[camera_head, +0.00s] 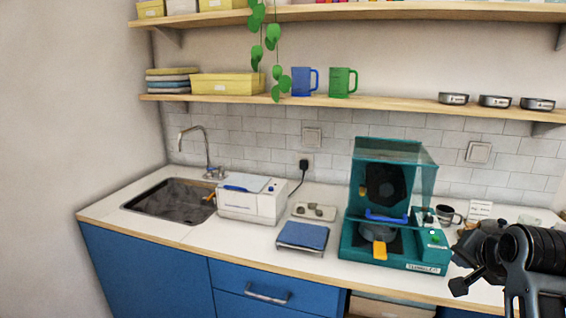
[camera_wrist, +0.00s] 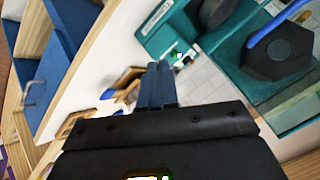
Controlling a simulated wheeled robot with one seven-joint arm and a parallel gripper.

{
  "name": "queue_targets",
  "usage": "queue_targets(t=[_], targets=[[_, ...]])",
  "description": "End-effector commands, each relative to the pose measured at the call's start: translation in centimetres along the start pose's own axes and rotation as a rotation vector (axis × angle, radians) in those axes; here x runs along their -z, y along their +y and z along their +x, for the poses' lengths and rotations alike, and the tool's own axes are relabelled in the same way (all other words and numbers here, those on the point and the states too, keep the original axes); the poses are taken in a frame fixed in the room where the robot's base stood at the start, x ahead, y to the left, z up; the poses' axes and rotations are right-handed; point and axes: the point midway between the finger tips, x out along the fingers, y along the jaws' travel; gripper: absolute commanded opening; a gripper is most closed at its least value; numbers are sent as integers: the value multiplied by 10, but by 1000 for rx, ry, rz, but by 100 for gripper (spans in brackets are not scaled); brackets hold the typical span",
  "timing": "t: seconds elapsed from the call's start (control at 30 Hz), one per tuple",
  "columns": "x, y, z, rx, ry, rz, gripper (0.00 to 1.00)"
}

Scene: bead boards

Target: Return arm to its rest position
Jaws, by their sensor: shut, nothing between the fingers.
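My arm enters the head view at the lower right, in front of the counter and to the right of the teal machine (camera_head: 418,262). Its dark wrist partly covers the counter's right end. In the wrist view my gripper (camera_wrist: 158,82) has its two dark fingers together, with nothing between them. The fingers point over the white counter, and the teal machine (camera_wrist: 228,48) shows beyond them to the right. The gripper seems clear of the counter, though its height is hard to judge.
The counter (camera_head: 185,236) holds a sink (camera_head: 170,200), a white appliance (camera_head: 250,206), a blue-topped stand (camera_head: 303,236) and a dark mug (camera_head: 446,214). Blue cabinets (camera_head: 140,270) stand below. A shelf (camera_head: 380,103) with two mugs runs above. The area left of the cabinets looks open.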

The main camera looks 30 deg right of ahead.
Motion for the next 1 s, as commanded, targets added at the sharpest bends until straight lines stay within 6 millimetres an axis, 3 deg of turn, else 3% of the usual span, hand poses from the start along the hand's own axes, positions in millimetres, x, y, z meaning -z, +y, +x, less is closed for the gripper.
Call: queue_targets(t=[0.37, 0.53, 0.77, 1.0], targets=[[-72, 10, 0, 70, 27, -206, 0], [-130, 19, -12, 148, 46, -371, 0], [-205, 36, -52, 292, 75, -594, 0], [-265, 58, -116, 463, 105, -787, 0]])
